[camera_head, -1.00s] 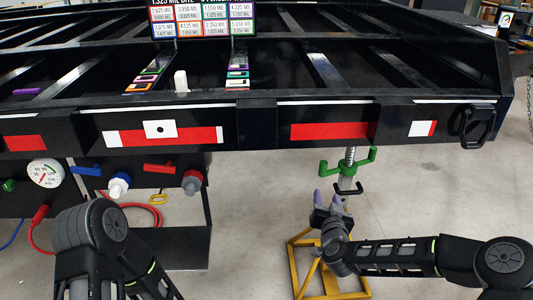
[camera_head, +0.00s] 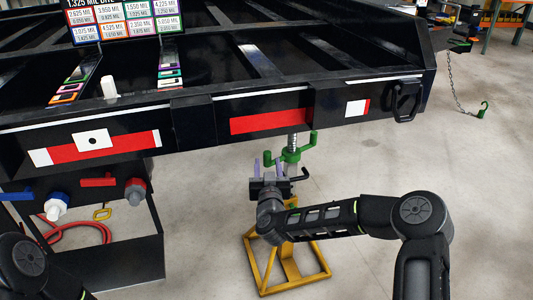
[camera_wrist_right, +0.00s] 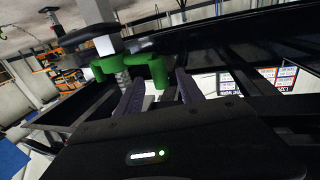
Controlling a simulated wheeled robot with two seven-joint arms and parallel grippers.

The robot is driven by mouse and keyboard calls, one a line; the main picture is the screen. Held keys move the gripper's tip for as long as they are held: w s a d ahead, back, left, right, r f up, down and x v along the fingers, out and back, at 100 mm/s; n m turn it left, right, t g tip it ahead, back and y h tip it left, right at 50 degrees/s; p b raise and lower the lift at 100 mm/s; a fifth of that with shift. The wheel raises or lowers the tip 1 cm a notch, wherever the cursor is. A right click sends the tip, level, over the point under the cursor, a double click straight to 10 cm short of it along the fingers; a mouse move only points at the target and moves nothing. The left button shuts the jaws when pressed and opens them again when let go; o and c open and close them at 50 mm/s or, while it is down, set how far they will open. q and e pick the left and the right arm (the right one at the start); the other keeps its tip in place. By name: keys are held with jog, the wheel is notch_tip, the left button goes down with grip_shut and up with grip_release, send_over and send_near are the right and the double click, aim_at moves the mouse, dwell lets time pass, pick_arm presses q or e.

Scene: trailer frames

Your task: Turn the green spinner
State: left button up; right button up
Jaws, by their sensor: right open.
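The green spinner (camera_head: 291,156) sits on a threaded metal post under the trailer's front beam, with upturned arms on its left and right. My right gripper (camera_head: 268,164) is open, its two pale purple fingers just in front of the spinner's left arm. In the right wrist view the green spinner (camera_wrist_right: 157,70) shows just past the fingertips, one green arm end lying between the two finger lines. I cannot tell whether the fingers touch it. My left arm shows at the lower left, but its gripper is out of the picture.
A yellow stand (camera_head: 290,270) is on the floor below the spinner. The black trailer beam (camera_head: 200,120) runs above. A chain (camera_head: 458,85) hangs at the right. The floor at right is clear.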

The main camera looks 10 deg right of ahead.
jog(key=w, duration=0.3)
jog(key=w+d+b, duration=0.1)
jog(key=w, duration=0.2)
jog(key=shift+w+d+b, duration=0.15)
jog(key=shift+w+b, duration=0.15)
jog(key=shift+w, duration=0.1)
jog(key=shift+c, duration=0.2)
grip_shut()
dwell(0.9)
